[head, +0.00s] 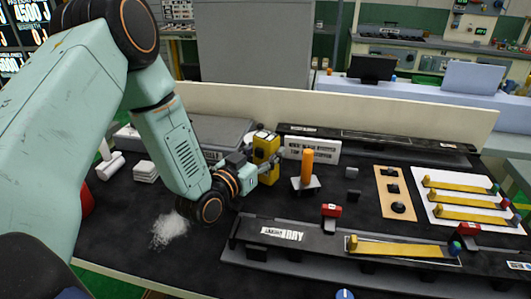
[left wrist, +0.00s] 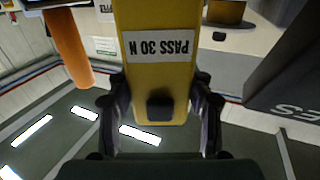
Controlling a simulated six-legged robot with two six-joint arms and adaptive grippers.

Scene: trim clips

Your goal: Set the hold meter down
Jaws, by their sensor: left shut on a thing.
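The hold meter (head: 265,144) is a yellow block with dark parts, near the middle of the bench in the head view. In the left wrist view the meter (left wrist: 155,75) fills the upper centre, with a white "PASS 30 N" label reading upside down and a black button below it. My left gripper (head: 268,168) is shut on the meter, one finger on each side of it. The meter looks upright, left of an orange post. I cannot tell whether its base touches the bench. My right gripper is not in view.
The orange post (head: 307,165) on a pale base stands just right of the meter. A white label plate (head: 313,150) is behind. A long black rail fixture (head: 300,254) with a yellow strip (head: 400,249) lies in front. White tray (head: 470,222) with yellow strips is right. White granules (head: 169,229) lie left.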

